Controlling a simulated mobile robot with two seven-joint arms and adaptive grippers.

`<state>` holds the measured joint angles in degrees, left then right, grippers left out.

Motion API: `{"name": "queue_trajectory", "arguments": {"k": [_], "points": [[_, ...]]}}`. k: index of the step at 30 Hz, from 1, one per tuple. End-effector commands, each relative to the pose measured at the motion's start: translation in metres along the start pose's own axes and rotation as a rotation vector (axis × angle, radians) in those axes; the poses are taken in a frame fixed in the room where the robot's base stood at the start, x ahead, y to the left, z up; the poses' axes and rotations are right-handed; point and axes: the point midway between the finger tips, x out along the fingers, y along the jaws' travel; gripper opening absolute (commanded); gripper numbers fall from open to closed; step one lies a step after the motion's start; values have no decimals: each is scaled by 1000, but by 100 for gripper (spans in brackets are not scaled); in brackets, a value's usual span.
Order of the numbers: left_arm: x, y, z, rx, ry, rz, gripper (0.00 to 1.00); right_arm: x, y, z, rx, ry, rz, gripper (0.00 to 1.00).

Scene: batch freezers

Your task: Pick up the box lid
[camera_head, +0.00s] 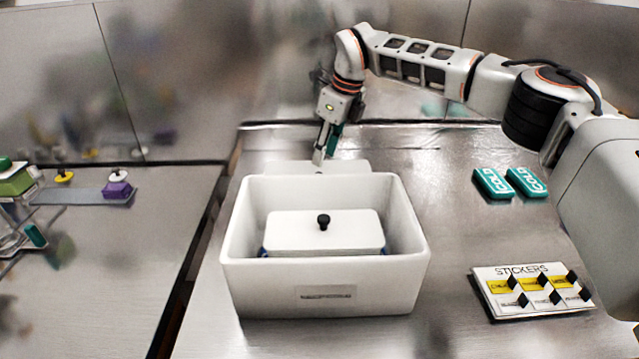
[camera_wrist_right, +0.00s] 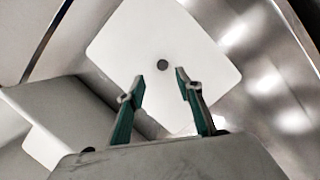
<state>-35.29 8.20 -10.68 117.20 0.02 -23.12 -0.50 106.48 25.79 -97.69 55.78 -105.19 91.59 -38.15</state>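A white square lid (camera_wrist_right: 200,40) with a small dark round knob (camera_wrist_right: 163,66) at its middle lies flat in the right wrist view. In the head view a strip of this lid (camera_head: 345,166) shows behind the large white box (camera_head: 325,290), which hides the rest. My right gripper (camera_head: 324,158) points down behind the box, over the lid. In the wrist view its two teal-lined fingers (camera_wrist_right: 158,85) are apart, with nothing between them. The knob lies just beyond the fingertips; I cannot tell the height gap. My left gripper is not in view.
Inside the open box is a smaller white-lidded container with a black knob (camera_head: 323,222). Two teal cold packs (camera_head: 493,183) and a stickers board (camera_head: 530,290) lie to the right. A tray with purple and yellow items (camera_head: 117,187) is on the left table. A wall stands behind.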

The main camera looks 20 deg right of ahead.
Motion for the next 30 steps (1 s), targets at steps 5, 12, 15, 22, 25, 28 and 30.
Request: {"name": "queue_trajectory", "arguments": {"k": [5,12,15,22,25,28,30], "points": [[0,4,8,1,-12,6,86,19,0,-1,1,3,2,35],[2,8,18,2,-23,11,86,48,-4,0,1,5,4,35],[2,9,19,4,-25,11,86,63,-5,0,1,6,4,35],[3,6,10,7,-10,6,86,68,-6,2,0,1,0,35],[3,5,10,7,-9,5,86,67,-6,2,0,1,0,33],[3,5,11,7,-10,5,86,68,-6,2,0,2,0,7],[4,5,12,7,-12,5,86,68,-6,1,0,2,1,1]]}}
